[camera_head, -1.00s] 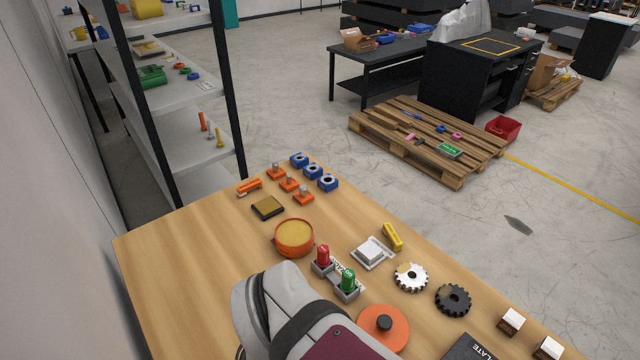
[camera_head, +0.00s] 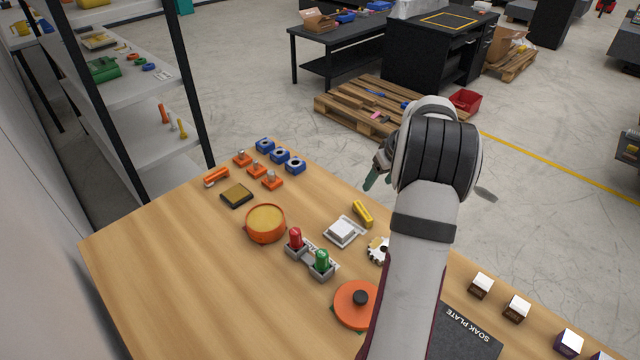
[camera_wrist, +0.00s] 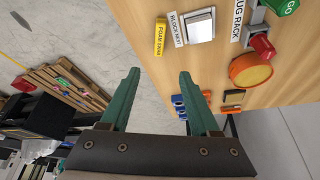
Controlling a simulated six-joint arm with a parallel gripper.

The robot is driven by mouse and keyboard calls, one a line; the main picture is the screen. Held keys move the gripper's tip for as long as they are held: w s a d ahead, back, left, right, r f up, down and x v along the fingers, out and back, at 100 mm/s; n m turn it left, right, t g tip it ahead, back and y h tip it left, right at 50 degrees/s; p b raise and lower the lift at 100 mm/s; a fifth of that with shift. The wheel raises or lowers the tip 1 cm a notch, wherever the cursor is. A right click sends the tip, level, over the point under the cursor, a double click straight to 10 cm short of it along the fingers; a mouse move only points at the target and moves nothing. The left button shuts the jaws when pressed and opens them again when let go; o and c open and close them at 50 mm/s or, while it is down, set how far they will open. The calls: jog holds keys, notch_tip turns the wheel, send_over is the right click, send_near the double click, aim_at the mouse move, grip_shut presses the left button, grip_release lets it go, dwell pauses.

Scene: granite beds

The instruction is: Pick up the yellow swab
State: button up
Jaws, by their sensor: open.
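The yellow swab (camera_head: 362,214) is a small yellow block lying near the table's far edge, just behind a white block. In the head view my gripper (camera_head: 376,173) is partly hidden behind my wrist. It shows above and beyond the swab, apart from it.
The white block in its nest (camera_head: 344,231) stands close beside the swab. A plug rack with a red plug (camera_head: 295,238) and green plug (camera_head: 321,261), an orange tin (camera_head: 265,224) and a white gear (camera_head: 377,251) are near. The wooden table (camera_head: 190,280) is clear at left.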

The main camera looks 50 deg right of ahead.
aim_at(362, 209)
jog(key=x, duration=1.5)
jog(key=shift+s+f, duration=0.25)
jog(key=shift+f, duration=0.15)
grip_shut()
